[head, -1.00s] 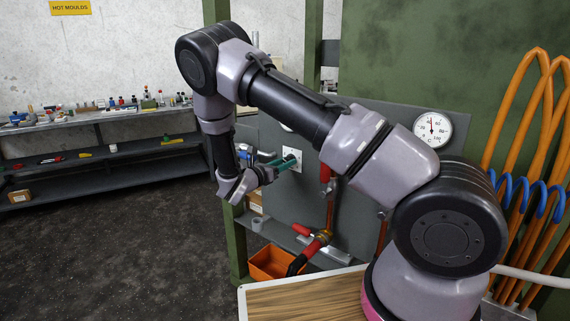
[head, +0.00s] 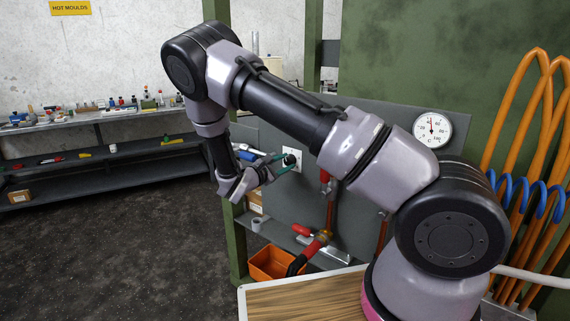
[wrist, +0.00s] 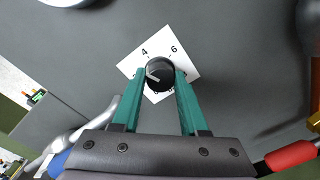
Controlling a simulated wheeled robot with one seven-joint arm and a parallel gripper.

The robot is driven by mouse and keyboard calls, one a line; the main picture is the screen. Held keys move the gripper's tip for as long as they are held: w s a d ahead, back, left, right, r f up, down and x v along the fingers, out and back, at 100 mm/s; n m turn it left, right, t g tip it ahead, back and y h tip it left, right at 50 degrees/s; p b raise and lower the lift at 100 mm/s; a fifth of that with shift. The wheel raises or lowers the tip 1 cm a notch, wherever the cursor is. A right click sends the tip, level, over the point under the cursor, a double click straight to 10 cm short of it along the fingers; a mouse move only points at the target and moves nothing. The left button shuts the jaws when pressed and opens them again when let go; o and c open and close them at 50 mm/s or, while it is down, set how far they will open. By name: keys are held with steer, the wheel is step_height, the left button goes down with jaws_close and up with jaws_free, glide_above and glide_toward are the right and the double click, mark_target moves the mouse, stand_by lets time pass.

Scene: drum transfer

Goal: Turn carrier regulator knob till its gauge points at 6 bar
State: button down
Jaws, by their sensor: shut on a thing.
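The round black regulator knob (wrist: 160,73) stands on a white scale plate (wrist: 179,52) on the grey panel. In the wrist view, the figures 4 and 6 show on the plate, and its lower part is partly hidden. A pale mark on the knob points left and slightly down in that view. My gripper (wrist: 161,76) is shut on the knob, one green finger on each side. The head view also shows my gripper (head: 284,166) at the plate (head: 298,154). A white round rim (wrist: 66,2), perhaps the gauge, is cut off at the wrist view's top; no needle is seen.
A °C dial (head: 432,128) hangs on the panel to the right. A blue-and-silver lever (wrist: 88,140) lies close to my gripper's left side.

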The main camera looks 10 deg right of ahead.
steer(key=m, duration=0.8)
steer(key=shift+s+m, duration=0.1)
steer(key=shift+m, duration=0.3)
steer(key=m, duration=0.4)
steer(key=shift+t, duration=0.3)
steer(key=shift+f+m+y, duration=0.1)
steer(key=shift+m+y, duration=0.2)
steer(key=shift+m, duration=1.9)
steer(key=shift+c, duration=2.2)
jaws_free()
steer(key=v, duration=1)
steer(key=shift+s+a, duration=0.25)
steer(key=shift+s, duration=0.05)
